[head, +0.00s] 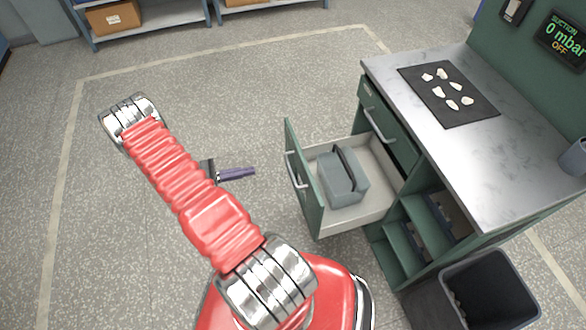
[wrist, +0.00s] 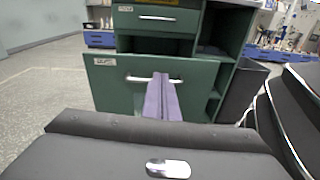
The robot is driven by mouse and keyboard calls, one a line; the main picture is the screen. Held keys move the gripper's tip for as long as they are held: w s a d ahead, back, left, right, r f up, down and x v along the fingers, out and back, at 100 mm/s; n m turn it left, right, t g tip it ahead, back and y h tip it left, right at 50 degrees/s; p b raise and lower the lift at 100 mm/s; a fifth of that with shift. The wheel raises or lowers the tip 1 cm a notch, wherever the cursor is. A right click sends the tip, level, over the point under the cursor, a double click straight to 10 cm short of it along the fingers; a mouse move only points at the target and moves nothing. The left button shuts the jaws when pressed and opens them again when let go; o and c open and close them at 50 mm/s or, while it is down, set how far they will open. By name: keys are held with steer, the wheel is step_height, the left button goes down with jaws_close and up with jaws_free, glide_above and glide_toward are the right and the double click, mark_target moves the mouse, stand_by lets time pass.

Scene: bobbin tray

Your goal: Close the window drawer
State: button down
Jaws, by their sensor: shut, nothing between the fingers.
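The open drawer (head: 304,200) sticks far out of the green cabinet in the head view. A grey case (head: 341,178) with a dark handle stands inside it. Its green front, with a bar handle and a small label, faces me in the wrist view (wrist: 104,88). I cannot read the label. My gripper (head: 252,171) has purple fingers that are shut and empty. It points at the drawer front from the left, with a gap between them in the head view. In the wrist view the fingertips (wrist: 161,77) overlap the handle's middle.
A shut upper drawer (head: 385,112) sits under the worktop (head: 400,72). A black mat (head: 425,88) with several pale pieces lies on top. Open cubbies (head: 398,262) and a dark bin (head: 490,285) are at lower right. The floor left of the drawer is clear.

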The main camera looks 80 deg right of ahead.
mark_target(303, 166)
steer(key=shift+n+g+h, duration=0.3)
steer(key=shift+n+h, duration=0.2)
steer(key=shift+n, duration=0.1)
steer(key=s+f, duration=0.3)
steer(key=f, duration=0.1)
steer(key=shift+d, duration=0.35)
steer(key=shift+s, duration=0.1)
steer(key=x, duration=1.4)
